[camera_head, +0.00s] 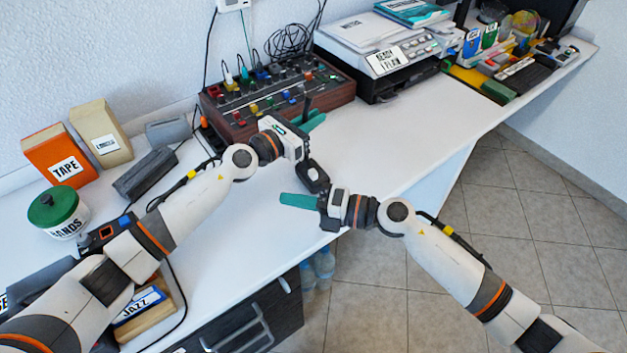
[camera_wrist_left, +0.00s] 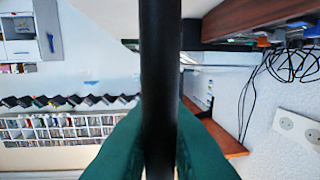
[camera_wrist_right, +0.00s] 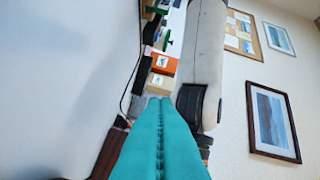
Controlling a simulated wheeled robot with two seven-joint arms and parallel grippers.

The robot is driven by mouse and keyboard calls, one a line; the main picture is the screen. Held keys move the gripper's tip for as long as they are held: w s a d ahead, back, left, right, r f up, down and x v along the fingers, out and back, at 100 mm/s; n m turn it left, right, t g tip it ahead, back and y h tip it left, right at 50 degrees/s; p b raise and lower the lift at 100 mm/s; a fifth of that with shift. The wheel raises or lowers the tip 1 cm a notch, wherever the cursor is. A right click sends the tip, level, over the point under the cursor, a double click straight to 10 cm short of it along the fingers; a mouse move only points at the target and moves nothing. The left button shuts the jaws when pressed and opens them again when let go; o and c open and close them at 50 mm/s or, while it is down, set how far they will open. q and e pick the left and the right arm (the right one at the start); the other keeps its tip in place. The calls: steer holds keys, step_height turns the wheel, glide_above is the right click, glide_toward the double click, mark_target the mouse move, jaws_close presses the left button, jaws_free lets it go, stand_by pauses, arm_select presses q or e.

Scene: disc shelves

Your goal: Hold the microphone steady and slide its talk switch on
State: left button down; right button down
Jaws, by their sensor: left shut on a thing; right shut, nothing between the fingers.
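The black microphone is held by my left gripper (camera_head: 313,122) above the desk. A thin dark length of the microphone (camera_head: 306,106) shows beyond the teal fingers in the head view. In the left wrist view its black handle (camera_wrist_left: 160,70) runs upright between the two green fingers, which are closed on it. A wider dark part shows below the left gripper in the head view; I cannot tell its details. The talk switch is not discernible. My right gripper (camera_head: 284,199) is shut and empty, its teal fingers pointing left, below and apart from the left fingers.
The mixing console (camera_head: 275,100) stands behind the left gripper, with a printer (camera_head: 375,50) to its right. An orange TAPE box (camera_head: 58,157) and a green-lidded tin (camera_head: 57,212) stand at left. The white desk (camera_head: 420,125) is clear right of my grippers.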

mark_target(314, 187)
steer(key=d+f+m+t+h, duration=0.1)
steer(key=d+m+t, duration=0.1)
steer(key=d+f+m+t, duration=0.2)
steer(key=d+m, duration=0.1)
steer(key=d+f+m+t+h, duration=0.1)
steer(key=d+f+m+t, duration=0.1)
steer(key=d+t, duration=0.1)
steer(key=shift+w+f+m+h, duration=0.2)
steer(key=shift+m+h, duration=0.1)
steer(key=shift+m, duration=0.1)
steer(key=shift+r, duration=0.1)
steer(key=x, duration=1)
steer(key=d, duration=0.1)
steer(key=w+d, duration=0.1)
steer(key=shift+w+d, duration=0.55)
steer(key=shift+d, duration=0.15)
